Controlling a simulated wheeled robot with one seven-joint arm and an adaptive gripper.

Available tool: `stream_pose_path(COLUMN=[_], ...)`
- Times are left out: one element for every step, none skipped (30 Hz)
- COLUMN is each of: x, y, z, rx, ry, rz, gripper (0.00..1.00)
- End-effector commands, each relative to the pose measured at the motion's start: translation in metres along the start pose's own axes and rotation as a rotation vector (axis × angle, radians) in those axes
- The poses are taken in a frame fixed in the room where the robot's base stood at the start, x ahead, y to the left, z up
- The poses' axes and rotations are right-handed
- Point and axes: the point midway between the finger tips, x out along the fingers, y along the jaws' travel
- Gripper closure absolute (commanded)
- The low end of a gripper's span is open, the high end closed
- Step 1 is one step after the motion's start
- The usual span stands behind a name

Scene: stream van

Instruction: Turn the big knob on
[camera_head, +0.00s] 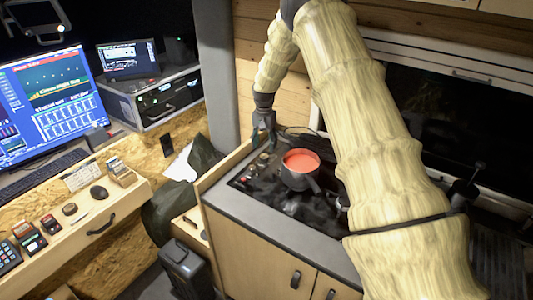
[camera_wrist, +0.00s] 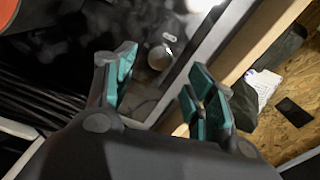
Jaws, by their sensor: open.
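The stove's control knobs (camera_head: 263,158) sit at the left side of the dark cooktop, left of the pot. In the wrist view a round grey knob (camera_wrist: 160,57) shows beyond and between my fingertips. A smaller bright spot lies just above it there. My gripper (camera_head: 264,136) is above the back left of the cooktop, near the knobs. In the wrist view my gripper (camera_wrist: 158,76) is open, with green-lined fingers and nothing between them. I see no contact with the knob. The knobs are too small to tell their settings.
A pot with red contents (camera_head: 300,162) stands on the cooktop right of the knobs; its edge also shows in the wrist view (camera_wrist: 28,12). A wooden edge board (camera_head: 222,167) runs along the cooktop's left. A desk with screens (camera_head: 50,100) is further left.

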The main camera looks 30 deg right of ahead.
Motion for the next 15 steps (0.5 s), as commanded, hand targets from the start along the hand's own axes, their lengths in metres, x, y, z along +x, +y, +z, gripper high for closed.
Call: stream_pose_path(x=[0.005, 0.009, 0.014, 0.018, 0.021, 0.027, 0.030, 0.034, 0.039, 0.042, 0.045, 0.048, 0.051, 0.053, 0.056], y=[0.001, 0.001, 0.000, 0.000, 0.000, 0.000, 0.000, 0.001, 0.002, 0.002, 0.002, 0.002, 0.001, 0.001, 0.001], z=[0.001, 0.001, 0.001, 0.000, 0.000, 0.000, 0.000, 0.000, 0.000, -0.001, -0.001, -0.001, 0.000, 0.000, 0.000], rx=[0.000, 0.000, -0.001, -0.001, -0.001, -0.001, -0.001, 0.000, 0.001, 0.001, 0.001, 0.001, 0.000, 0.000, 0.000], ry=[-0.002, -0.002, -0.002, -0.001, -0.001, -0.001, -0.001, -0.001, -0.001, -0.001, 0.000, -0.001, -0.001, -0.001, -0.001], rz=[0.001, 0.002, 0.002, 0.001, 0.001, 0.001, 0.002, 0.001, 0.001, 0.001, 0.001, 0.001, 0.001, 0.001, 0.001], gripper=[0.46, 0.46, 0.46, 0.46, 0.46, 0.46, 0.46, 0.46, 0.46, 0.46, 0.46, 0.46, 0.46, 0.46, 0.46])
